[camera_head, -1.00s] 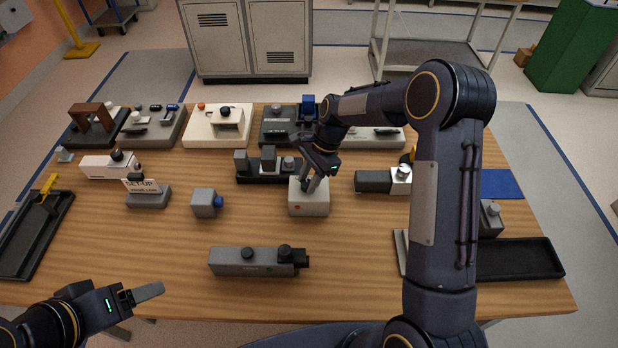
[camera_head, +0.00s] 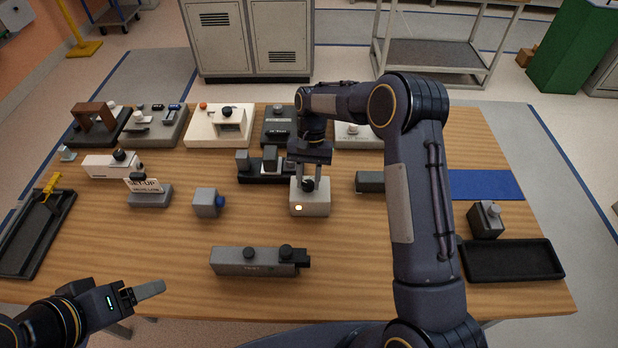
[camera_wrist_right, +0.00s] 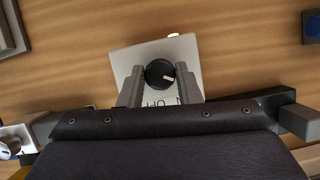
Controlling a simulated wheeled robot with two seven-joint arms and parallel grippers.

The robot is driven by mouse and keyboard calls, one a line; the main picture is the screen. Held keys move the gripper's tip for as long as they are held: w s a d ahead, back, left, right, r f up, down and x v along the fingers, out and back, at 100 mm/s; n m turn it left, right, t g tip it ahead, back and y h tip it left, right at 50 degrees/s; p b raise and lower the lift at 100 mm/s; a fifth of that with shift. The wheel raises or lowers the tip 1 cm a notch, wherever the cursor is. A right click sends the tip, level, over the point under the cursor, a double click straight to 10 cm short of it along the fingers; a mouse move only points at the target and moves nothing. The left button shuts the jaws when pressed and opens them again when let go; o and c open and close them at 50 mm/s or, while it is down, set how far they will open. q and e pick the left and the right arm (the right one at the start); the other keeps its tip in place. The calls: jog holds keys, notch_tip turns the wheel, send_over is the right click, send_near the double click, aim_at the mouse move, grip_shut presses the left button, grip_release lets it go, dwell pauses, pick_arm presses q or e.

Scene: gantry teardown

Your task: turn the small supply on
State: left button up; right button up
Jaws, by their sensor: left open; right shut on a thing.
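The small supply is a pale grey box (camera_head: 311,203) in the middle of the table, with a black knob on top. Its small lamp (camera_head: 298,208) glows yellowish white. My right gripper (camera_head: 309,184) comes down from above with its fingers shut on the knob. In the right wrist view the black knob (camera_wrist_right: 160,74) with a white pointer mark sits between the fingertips; lettering on the box is partly hidden by the gripper. My left gripper (camera_head: 148,290) is open and empty at the table's front left edge.
A long grey unit with two black knobs (camera_head: 253,262) lies in front of the supply. A black rail with grey blocks (camera_head: 262,168) is close behind. A black tray (camera_head: 511,260) lies at the right.

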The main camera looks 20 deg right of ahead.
jog(key=shift+a+n+h, duration=0.1)
jog(key=shift+n+h, duration=0.3)
jog(key=shift+n, duration=0.5)
jog(key=o, duration=1)
jog(key=shift+c, duration=0.2)
jog(key=b+v, duration=0.1)
jog(key=v, duration=0.7)
